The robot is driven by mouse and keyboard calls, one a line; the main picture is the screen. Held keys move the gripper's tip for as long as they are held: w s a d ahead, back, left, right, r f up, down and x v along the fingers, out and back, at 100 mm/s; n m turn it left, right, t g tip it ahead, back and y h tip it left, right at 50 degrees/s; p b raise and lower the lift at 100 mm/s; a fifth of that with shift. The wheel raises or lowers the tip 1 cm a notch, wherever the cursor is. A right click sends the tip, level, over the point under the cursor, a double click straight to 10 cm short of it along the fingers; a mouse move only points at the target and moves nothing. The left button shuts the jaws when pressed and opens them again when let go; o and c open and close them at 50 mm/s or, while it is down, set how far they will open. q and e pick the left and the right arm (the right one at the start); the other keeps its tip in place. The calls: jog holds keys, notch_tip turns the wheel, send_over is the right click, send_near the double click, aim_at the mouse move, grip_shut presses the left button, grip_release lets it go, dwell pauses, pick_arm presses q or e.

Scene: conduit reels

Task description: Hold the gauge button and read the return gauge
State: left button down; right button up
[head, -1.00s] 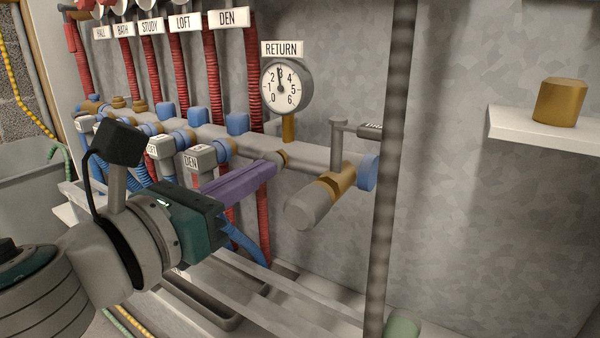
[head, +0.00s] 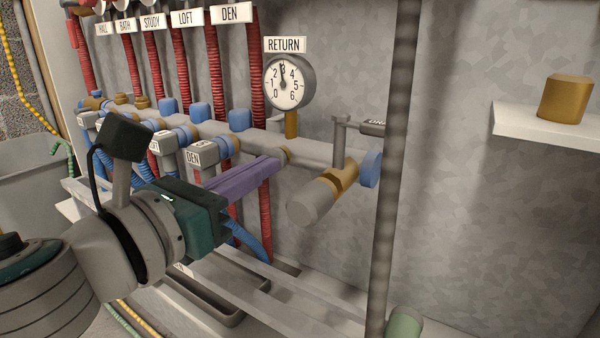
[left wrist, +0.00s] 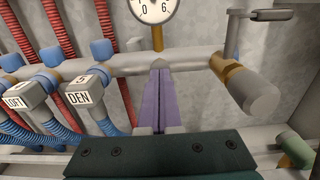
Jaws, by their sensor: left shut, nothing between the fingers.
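The return gauge (head: 289,83) is a round white dial under a RETURN sign (head: 284,45). Its dark needle points almost straight up, close to the 3. A small brass piece (head: 286,155), perhaps the gauge button, shows on the grey pipe just beyond my left fingertips. My left gripper (head: 279,163) is shut and empty, its purple fingers pointing at that piece. In the left wrist view the closed fingers (left wrist: 160,68) end at the pipe below the gauge (left wrist: 153,8), whose upper part is cut off. I cannot tell whether the tips touch the piece. My right gripper is not in view.
A brass-collared valve end (head: 316,203) sticks out right of my fingers, below a lever (head: 341,125). A dark vertical pole (head: 396,180) stands in front. Labelled valves such as DEN (head: 202,153) lie to the left. A shelf (head: 540,127) at right holds a brass cylinder (head: 565,98).

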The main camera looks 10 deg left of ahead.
pick_arm(q)
jog(key=shift+s, duration=0.15)
dwell(0.4)
jog(key=v, duration=0.9)
jog(key=shift+s+a, duration=0.15)
jog(key=shift+s, duration=0.15)
jog(key=shift+r, duration=0.15)
